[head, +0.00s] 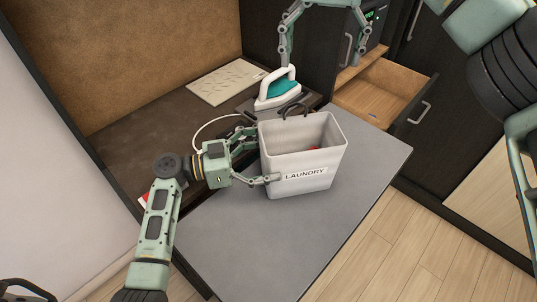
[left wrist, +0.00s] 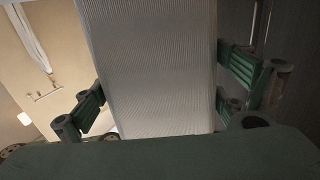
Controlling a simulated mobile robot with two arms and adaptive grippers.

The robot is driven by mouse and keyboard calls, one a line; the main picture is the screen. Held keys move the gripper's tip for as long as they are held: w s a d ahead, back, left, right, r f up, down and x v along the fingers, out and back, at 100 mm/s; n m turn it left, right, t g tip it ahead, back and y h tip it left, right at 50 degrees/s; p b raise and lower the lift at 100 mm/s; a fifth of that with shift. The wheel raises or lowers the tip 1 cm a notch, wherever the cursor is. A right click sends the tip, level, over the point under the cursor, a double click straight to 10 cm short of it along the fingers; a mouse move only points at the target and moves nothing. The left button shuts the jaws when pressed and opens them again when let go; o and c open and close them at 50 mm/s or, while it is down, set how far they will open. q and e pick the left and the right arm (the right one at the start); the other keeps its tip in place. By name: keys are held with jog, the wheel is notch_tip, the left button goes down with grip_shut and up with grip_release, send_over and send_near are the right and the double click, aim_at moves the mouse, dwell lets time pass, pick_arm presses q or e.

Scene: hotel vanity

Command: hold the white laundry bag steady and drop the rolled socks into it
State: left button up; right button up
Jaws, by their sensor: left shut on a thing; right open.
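The white laundry bag (head: 303,166) stands upright on the grey counter, open at the top, with a dark handle and a "LAUNDRY" label on its front. My left gripper (head: 264,157) is shut on its left side, with one finger at the back and one at the front. In the left wrist view the bag's ribbed wall (left wrist: 150,70) fills the space between the fingers. A small patch of red shows inside the bag; I cannot tell whether it is the rolled socks. My right gripper (head: 324,52) is open and empty, high above the iron and bag.
A white and teal iron (head: 277,88) stands behind the bag. A pale patterned board (head: 226,82) lies on the dark surface further back. An open wooden drawer (head: 378,98) juts out at the right. The grey counter (head: 240,240) is clear in front of the bag.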

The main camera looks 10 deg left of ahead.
pick_arm(q)
jog(key=o, duration=1)
jog(key=v, duration=1.2)
jog(key=shift+f, duration=0.1)
